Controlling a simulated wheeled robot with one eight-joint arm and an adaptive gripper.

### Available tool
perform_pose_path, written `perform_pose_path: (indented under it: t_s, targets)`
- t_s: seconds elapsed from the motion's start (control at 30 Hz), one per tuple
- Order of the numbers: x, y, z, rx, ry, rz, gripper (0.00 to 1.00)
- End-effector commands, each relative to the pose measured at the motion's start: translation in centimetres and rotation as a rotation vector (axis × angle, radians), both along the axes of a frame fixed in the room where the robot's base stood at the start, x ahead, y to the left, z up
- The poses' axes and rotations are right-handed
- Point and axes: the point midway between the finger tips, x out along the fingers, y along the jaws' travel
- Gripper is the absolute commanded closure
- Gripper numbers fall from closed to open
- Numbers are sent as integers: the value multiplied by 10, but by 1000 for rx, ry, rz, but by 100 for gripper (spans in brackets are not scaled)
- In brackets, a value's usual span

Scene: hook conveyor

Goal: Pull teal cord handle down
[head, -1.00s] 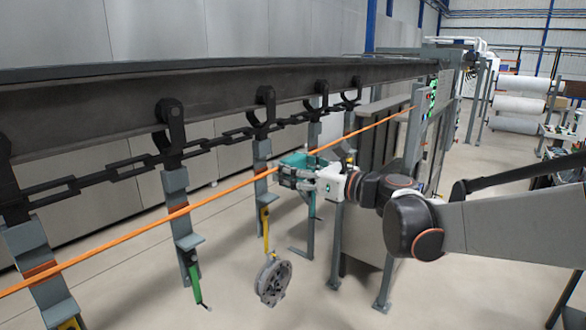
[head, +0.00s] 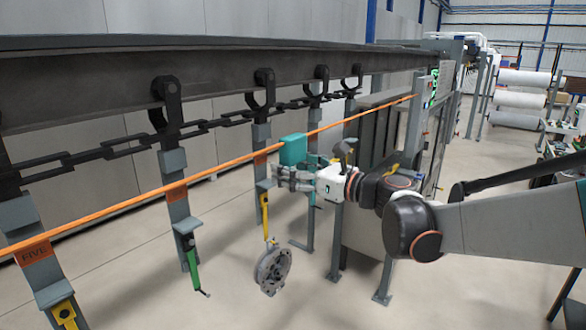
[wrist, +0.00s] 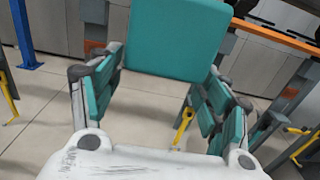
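The teal cord handle (head: 293,150) is a block on the taut orange cord (head: 225,166). In the wrist view the handle (wrist: 178,38) fills the top middle, just beyond the fingertips. My gripper (head: 284,180) is just below the handle in the head view. In the wrist view its teal-padded fingers (wrist: 163,95) are spread apart, with nothing held between them. The handle looks apart from the fingers, though contact at the tips is hard to judge. A stretch of the orange cord (wrist: 268,36) also shows in the wrist view.
A dark overhead beam (head: 215,88) carries a chain (head: 60,165) and several hangers close behind the cord. A grey disc (head: 272,271) hangs on a yellow hook below my gripper. A green hook (head: 192,268) hangs at left. A grey cabinet (head: 358,235) stands behind my arm.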

Motion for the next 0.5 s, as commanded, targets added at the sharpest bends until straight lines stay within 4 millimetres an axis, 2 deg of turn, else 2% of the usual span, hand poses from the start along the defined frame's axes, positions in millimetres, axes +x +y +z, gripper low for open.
perform_pose_path:
  t_s: [0.33, 0.5]
  targets:
    - [0, 0, 0, 1, -1, 0, 22]
    - [-7, -11, 1, 1, -1, -2, 22]
